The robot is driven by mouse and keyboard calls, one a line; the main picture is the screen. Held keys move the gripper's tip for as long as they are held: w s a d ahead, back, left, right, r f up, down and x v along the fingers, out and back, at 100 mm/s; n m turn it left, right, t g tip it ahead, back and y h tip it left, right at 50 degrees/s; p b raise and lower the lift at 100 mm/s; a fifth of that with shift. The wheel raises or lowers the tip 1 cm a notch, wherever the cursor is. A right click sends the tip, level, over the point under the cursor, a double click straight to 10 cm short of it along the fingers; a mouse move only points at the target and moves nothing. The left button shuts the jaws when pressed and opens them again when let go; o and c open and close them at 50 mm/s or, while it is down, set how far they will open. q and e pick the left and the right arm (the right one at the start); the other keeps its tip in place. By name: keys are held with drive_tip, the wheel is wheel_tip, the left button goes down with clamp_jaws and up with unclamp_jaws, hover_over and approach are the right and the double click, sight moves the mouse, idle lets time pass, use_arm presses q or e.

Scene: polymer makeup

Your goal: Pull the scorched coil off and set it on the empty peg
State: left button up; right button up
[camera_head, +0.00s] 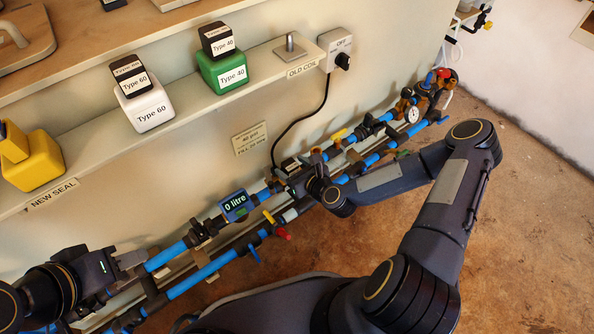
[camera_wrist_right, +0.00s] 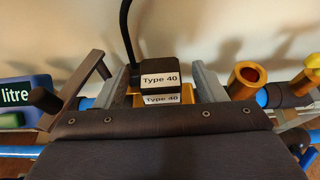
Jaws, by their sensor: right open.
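The coil (camera_wrist_right: 159,74) is a black block labelled Type 40 with a black cable rising from its top. It sits on a brass valve body (camera_wrist_right: 160,99), also labelled Type 40. My right gripper (camera_wrist_right: 158,82) is open, with one finger on each side of the coil. Whether the fingers touch it I cannot tell. In the head view my right gripper (camera_head: 291,178) is at the pipe line, and my wrist partly hides the coil there. The empty peg (camera_head: 290,46) is a grey metal post above the OLD COIL label on the shelf. My left gripper (camera_head: 128,262) is at lower left, apart from the coil.
Black Type 60 (camera_head: 130,76) and Type 40 (camera_head: 218,39) blocks stand on a white and a green block on the shelf. A switch box (camera_head: 336,46) reading OFF has the cable plugged in. A yellow block (camera_head: 32,160) and a 0 litre meter (camera_head: 235,205) are nearby.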

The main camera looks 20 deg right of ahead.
sight(293, 168)
drive_tip(key=c, duration=1.1)
drive_tip(key=shift+r, duration=0.1)
drive_tip(key=shift+c, duration=0.2)
drive_tip(key=shift+r+p, duration=0.5)
drive_tip(key=shift+r, duration=0.15)
drive_tip(key=shift+r+p, duration=2)
drive_tip(key=shift+r, duration=0.6)
